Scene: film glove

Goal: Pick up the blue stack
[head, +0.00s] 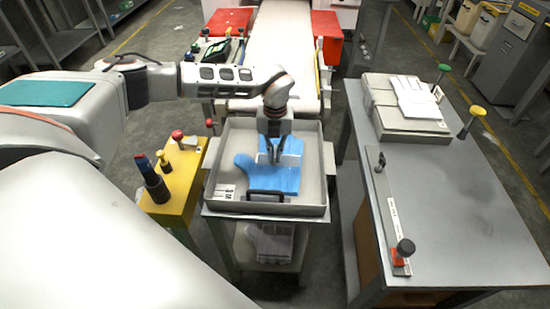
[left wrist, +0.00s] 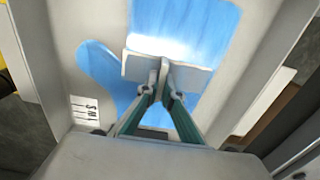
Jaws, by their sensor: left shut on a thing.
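The blue stack (head: 284,181) is a pile of flat blue glove shapes in a grey tray (head: 318,165) on a small stand. A thumb shape points left. My left gripper (head: 275,160) reaches down into the tray over the middle of the stack, with its fingers close together. It is shut on part of the blue stack. In the left wrist view the blue stack (left wrist: 105,68) spreads behind the gripper (left wrist: 160,68), and a pale flat piece lies right at the fingertips. The fingers hide the exact grip. My right gripper is not in view.
A yellow stand (head: 183,190) with knobs is left of the tray. A grey table (head: 460,200) with a paper stack (head: 405,107) and a lever bar is on the right. A conveyor (head: 278,50) lies behind the tray. The tray's walls surround the gripper.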

